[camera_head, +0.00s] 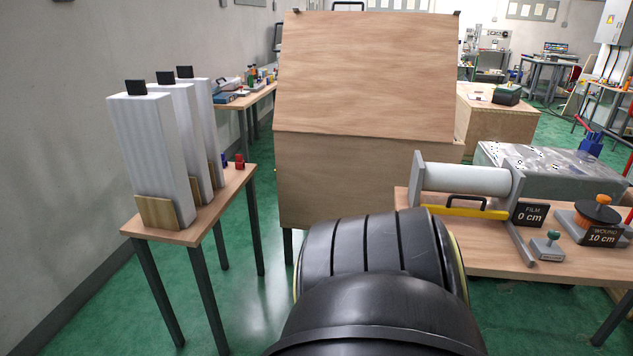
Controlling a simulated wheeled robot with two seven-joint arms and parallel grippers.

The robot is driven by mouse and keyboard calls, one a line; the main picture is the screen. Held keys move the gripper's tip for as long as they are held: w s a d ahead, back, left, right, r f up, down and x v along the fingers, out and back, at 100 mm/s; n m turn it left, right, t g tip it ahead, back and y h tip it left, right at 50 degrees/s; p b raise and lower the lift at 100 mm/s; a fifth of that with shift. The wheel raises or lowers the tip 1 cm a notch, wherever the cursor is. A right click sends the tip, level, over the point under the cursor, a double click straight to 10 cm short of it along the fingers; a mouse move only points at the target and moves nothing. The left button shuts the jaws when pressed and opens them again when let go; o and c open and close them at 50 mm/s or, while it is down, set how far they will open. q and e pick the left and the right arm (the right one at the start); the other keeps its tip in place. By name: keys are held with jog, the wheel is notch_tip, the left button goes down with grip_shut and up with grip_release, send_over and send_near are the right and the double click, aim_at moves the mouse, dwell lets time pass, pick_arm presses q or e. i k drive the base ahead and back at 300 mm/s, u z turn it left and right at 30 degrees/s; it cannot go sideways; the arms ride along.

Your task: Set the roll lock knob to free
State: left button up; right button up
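A film roll stand (420,180) with a white roll (465,179) stands on the right-hand wooden table. A small grey base with a teal-topped knob (547,243) sits in front of it near the table's front edge. Further right is a dark round piece with an orange knob (602,199) on a grey base. No label names the roll lock knob, and I cannot read a knob setting. Neither of my grippers is in view.
A large black rounded body, seemingly my own arm, fills the bottom middle. A yellow bar (465,211) and a dark handle lie before the roll. A big wooden box (365,80) stands in the centre. The left table (235,185) holds tall white blocks (145,150).

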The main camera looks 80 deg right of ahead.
aim_at(553, 235)
jog(key=k, duration=0.3)
jog(key=z, duration=2)
jog(key=i, duration=0.1)
jog(key=z, duration=2)
